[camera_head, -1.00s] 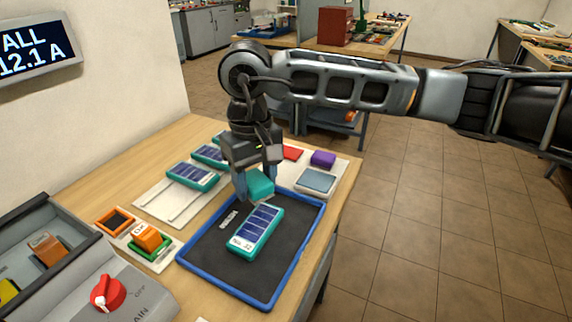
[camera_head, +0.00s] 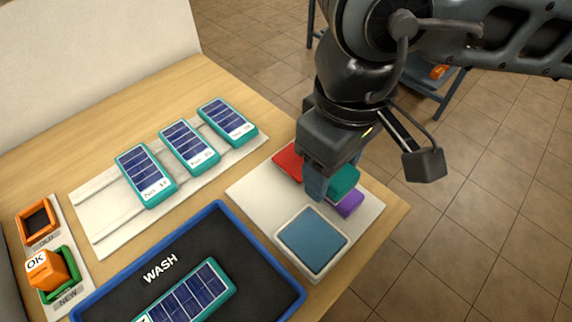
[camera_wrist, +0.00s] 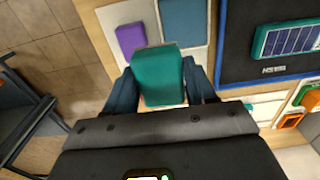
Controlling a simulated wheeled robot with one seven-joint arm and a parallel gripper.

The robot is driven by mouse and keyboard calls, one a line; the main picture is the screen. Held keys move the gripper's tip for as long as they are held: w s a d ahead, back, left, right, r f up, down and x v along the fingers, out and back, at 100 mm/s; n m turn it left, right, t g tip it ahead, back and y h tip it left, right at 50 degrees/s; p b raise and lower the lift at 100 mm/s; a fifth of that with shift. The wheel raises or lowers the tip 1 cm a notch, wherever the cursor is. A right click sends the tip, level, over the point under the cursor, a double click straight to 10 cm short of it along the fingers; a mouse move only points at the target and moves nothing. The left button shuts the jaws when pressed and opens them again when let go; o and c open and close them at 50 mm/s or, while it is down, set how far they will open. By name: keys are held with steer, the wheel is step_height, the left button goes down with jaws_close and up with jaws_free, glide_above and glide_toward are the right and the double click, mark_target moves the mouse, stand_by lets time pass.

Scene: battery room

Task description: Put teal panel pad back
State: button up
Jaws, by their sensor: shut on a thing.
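The teal pad (camera_head: 345,181) is a small block held in my gripper (camera_head: 328,186), which is shut on it. In the wrist view the teal pad (camera_wrist: 160,76) sits between the two dark blue fingers. My gripper holds it over the white board (camera_head: 257,195), close to the purple pad (camera_head: 350,204) and the red pad (camera_head: 287,162). The purple pad is partly hidden behind the teal pad in the head view. I cannot tell the exact height of the teal pad above the board.
A blue-grey square pad (camera_head: 312,238) lies at the board's near corner. The blue-rimmed wash tray (camera_head: 232,218) holds one solar panel (camera_head: 190,298). Three more panels (camera_head: 188,147) lie on a white rack. An orange block (camera_head: 47,270) sits in a green frame at left.

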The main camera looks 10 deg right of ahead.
steer(key=p, duration=0.3)
glide_above(261, 194)
step_height(261, 194, down, 7)
steer(key=shift+d+r, duration=0.1)
steer(key=shift+r, duration=0.1)
steer(key=shift+f, duration=0.15)
step_height(261, 194, down, 3)
steer(key=shift+r+p, duration=0.1)
steer(key=shift+p, duration=0.4)
steer(key=shift+f, duration=0.55)
steer(key=shift+f, duration=0.15)
steer(key=o, duration=1)
step_height(261, 194, up, 12)
steer(key=shift+r+b, duration=0.15)
steer(key=shift+b, duration=1.1)
